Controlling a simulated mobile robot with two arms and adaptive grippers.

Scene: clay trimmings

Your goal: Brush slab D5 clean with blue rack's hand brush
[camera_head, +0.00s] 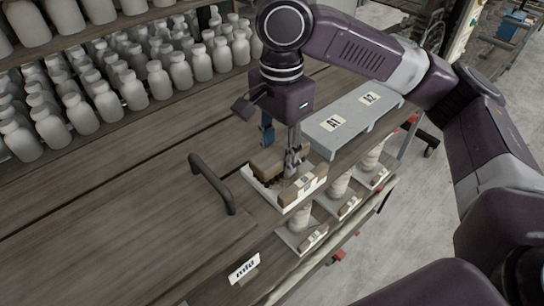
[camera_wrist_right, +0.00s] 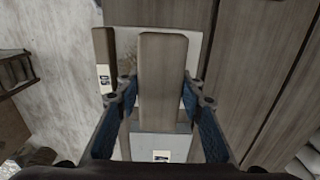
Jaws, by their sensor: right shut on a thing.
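My right gripper (camera_head: 280,143) is shut on the wooden block of a hand brush (camera_head: 267,162). In the wrist view the brush block (camera_wrist_right: 163,80) stands between the two blue-padded fingers (camera_wrist_right: 163,110). The brush is over a white slab (camera_head: 286,207), which has a wooden strip with a label along one edge. The label (camera_wrist_right: 104,78) looks like D5 in the wrist view. Dark trimmings (camera_head: 268,182) show on the slab beside the brush. Whether the bristles touch the slab is hidden. My left gripper is in neither view.
A pale blue-grey rack (camera_head: 345,140) labelled A1 and A2 stands just right of the slab. More slabs with pale pots (camera_head: 340,185) sit at the table's edge. A dark handle (camera_head: 212,184) rises left of the slab. Shelves of white bottles (camera_head: 158,80) line the back.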

